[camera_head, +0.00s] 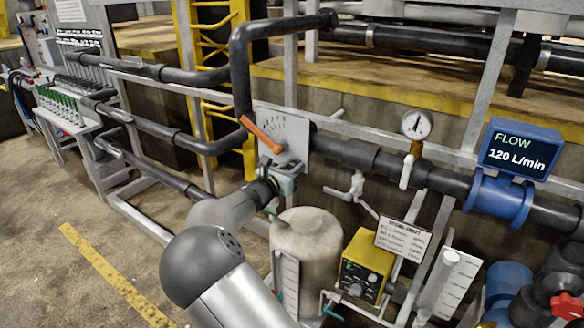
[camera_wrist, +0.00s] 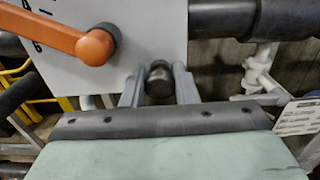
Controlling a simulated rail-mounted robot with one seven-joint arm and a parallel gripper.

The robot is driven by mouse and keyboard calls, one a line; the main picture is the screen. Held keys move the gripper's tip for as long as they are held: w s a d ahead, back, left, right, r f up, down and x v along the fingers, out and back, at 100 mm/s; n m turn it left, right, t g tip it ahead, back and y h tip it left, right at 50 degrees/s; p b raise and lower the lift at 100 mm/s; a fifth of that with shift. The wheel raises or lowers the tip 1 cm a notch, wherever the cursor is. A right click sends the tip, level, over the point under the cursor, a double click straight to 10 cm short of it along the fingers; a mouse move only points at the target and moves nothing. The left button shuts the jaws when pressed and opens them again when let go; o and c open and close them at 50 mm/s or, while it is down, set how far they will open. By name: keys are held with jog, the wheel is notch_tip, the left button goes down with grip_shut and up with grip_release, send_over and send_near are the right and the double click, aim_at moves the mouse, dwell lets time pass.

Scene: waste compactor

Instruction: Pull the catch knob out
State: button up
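The catch knob is a small black round knob (camera_wrist: 159,82) in front of the grey dial plate (camera_wrist: 135,45), below and right of the orange lever. In the wrist view it sits between the two grey fingers of my gripper (camera_wrist: 160,88), one on each side and close against it, so the gripper looks shut on it. The knob's rear is hidden. In the head view my gripper (camera_head: 284,178) is at the plate's lower edge (camera_head: 298,140), where the knob is hidden. The orange lever (camera_head: 262,135) points up and left; it also shows in the wrist view (camera_wrist: 75,35).
A white valve (camera_head: 357,185) and a pressure gauge (camera_head: 416,124) are to the right. A grey tank (camera_head: 306,240) and a yellow control box (camera_head: 366,264) stand below right. Dark pipes (camera_head: 180,135) run left of the plate. Open floor (camera_head: 50,190) lies left.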

grip_shut()
jog(key=shift+s+a+f, duration=0.1)
jog(key=shift+s+a, duration=0.2)
jog(key=shift+s, duration=0.1)
jog(key=shift+s+a, duration=0.2)
jog(key=shift+s, duration=0.15)
jog(key=o, duration=0.7)
grip_release()
jog(key=b+v, duration=0.2)
jog(key=v, duration=1.5)
jog(key=shift+s+b, duration=0.2)
jog(key=shift+b, duration=0.2)
